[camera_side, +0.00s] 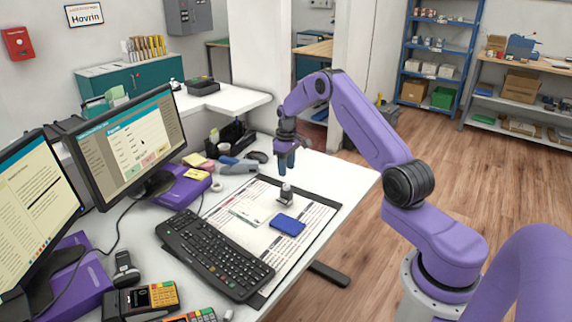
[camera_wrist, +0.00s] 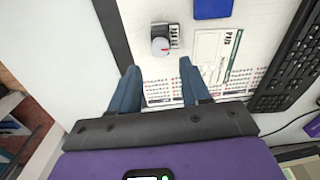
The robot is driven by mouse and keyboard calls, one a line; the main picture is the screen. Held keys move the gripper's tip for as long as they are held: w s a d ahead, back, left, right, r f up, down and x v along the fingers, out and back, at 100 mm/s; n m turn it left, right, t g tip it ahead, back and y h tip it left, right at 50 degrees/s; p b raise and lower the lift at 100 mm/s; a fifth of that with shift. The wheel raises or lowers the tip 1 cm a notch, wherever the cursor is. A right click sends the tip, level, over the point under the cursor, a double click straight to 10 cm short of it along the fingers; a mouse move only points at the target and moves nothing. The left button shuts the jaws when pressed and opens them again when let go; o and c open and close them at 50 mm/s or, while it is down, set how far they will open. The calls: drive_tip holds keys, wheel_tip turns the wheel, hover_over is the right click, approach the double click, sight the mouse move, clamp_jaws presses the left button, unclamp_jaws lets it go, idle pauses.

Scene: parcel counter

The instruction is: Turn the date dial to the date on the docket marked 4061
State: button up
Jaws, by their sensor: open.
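The date dial (camera_wrist: 160,46) is a small stamp-like device with a round grey knob bearing a red mark and a dark strip of characters beside it. It also stands upright on the desk mat in the side view (camera_side: 286,194). A pale docket (camera_wrist: 208,52) lies flat beside it; it also shows in the side view (camera_side: 246,212). Its print is too small to read, so I cannot confirm 4061 or the date. My gripper (camera_side: 287,164) is open and empty, pointing down above the mat, behind and above the dial. In the wrist view its fingertips (camera_wrist: 160,73) are apart, short of the dial.
A blue pad (camera_side: 288,225) lies near the dial, at the mat's right side. A black keyboard (camera_side: 217,252) covers the mat's left part. Two monitors (camera_side: 134,140), a purple box (camera_side: 182,188) and card terminals (camera_side: 150,298) stand to the left. The printed mat (camera_side: 318,214) has bare room at right.

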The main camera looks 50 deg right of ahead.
sight(286, 185)
drive_tip(key=shift+f, duration=3.6)
drive_tip(key=c, duration=0.7)
drive_tip(key=shift+c, duration=0.2)
